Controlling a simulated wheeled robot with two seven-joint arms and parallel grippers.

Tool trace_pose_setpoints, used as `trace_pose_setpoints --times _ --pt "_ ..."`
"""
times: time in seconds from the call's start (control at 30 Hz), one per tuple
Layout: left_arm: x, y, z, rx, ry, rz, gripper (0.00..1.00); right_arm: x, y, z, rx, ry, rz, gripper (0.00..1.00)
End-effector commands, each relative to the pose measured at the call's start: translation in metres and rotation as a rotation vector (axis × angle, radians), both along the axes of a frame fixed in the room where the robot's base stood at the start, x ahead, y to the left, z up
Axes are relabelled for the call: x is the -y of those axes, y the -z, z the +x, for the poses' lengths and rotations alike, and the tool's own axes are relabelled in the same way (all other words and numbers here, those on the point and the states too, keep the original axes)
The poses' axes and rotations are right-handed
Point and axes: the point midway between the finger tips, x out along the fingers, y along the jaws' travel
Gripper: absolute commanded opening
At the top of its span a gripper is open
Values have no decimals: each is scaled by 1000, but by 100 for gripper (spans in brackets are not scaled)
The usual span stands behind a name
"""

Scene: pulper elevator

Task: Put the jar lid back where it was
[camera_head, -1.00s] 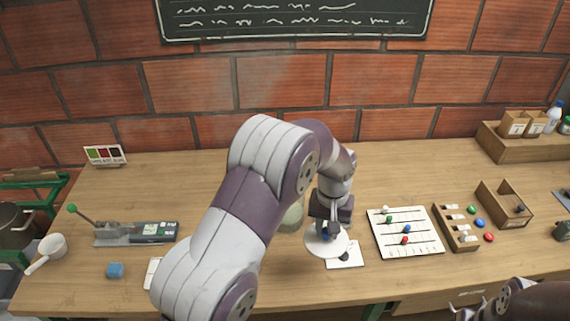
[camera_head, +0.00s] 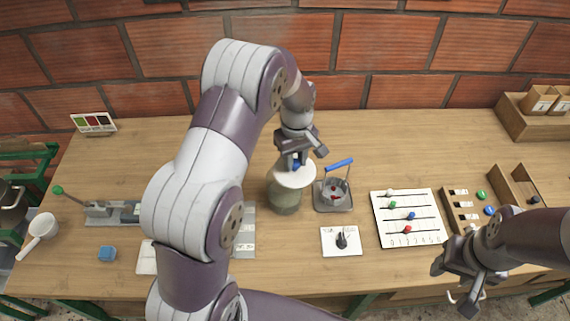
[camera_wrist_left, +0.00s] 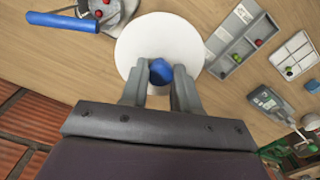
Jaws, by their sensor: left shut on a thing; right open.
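The white jar lid (camera_head: 294,176) has a blue knob, and my left gripper (camera_head: 298,160) is shut on that knob. In the head view the lid appears over the mouth of the greenish jar (camera_head: 285,197); I cannot tell whether it touches the rim. In the left wrist view the lid (camera_wrist_left: 150,38) fills the space ahead of the fingers, with the blue knob (camera_wrist_left: 161,72) between them, and it hides the jar. My right gripper (camera_head: 462,283) is open and empty near the table's front right edge.
A grey device with a blue handle (camera_head: 339,164) stands just right of the jar. A dial card (camera_head: 341,241) and a bead board (camera_head: 385,200) lie further right. A grey tray (camera_head: 246,220) is partly behind my left arm.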

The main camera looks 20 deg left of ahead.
Motion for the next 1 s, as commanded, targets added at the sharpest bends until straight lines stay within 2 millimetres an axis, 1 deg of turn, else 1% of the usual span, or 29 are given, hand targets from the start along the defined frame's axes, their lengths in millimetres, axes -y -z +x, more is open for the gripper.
trace_pose_setpoints --times 0.03,0.1,0.2,0.27,0.33,0.43,0.5,0.63,0.67,0.7,0.73,1.0 --pt "-11 3 1 -4 -4 0 0 0 -7 0 0 0 0 51" --pt "-22 11 4 -1 -2 0 0 0 -9 0 0 0 0 51" --pt "-30 19 5 -2 1 -1 0 0 -11 0 0 0 0 51" --pt "-31 27 5 -4 2 0 0 0 -16 0 0 0 0 51" --pt "-31 41 4 -5 3 -1 0 0 -22 0 0 0 0 51" --pt "-30 55 5 -1 3 0 1 0 -25 0 0 0 0 51" --pt "-30 59 5 1 3 0 0 0 -24 0 0 0 0 51" --pt "-30 60 5 -1 3 0 0 0 -23 0 0 0 0 51" --pt "-30 61 4 -2 3 -1 37 0 -23 0 0 0 0 51" --pt "-30 61 4 -3 3 0 50 0 -23 0 0 0 0 51" --pt "-30 61 4 -3 3 0 56 0 -23 0 0 0 0 51" --pt "-30 59 5 0 3 0 56 0 -22 0 0 0 0 51"
